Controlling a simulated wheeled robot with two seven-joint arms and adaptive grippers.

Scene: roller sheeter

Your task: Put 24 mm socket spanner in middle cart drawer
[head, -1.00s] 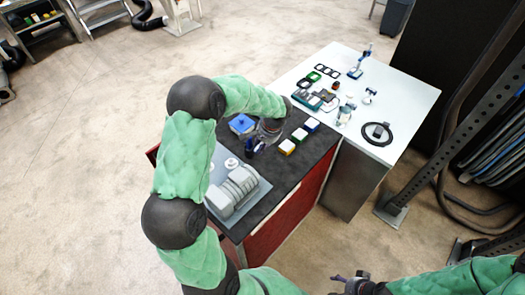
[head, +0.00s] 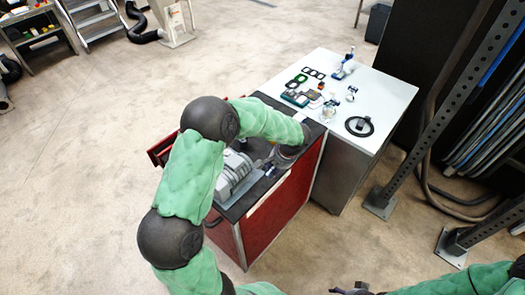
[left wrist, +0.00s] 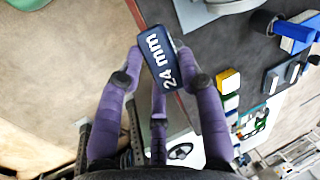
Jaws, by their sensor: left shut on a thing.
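The 24 mm socket spanner shows in the left wrist view as a dark blue block labelled "24 mm" (left wrist: 165,62), with the rest of it hidden. My left gripper (left wrist: 158,52) is shut on it with purple fingers on both sides. In the head view my left gripper (head: 272,164) is above the dark cart top, near its right edge. The red cart (head: 280,205) has a red drawer (head: 160,150) pulled out at its left side; I cannot tell which level it is, and its inside is hidden. My right gripper (head: 350,290) is partly cut off at the bottom edge.
A grey machine (head: 232,172) stands on the cart top, partly behind my left arm. A white-topped table (head: 385,95) with several small items adjoins the cart. A metal rack post (head: 425,135) stands at right.

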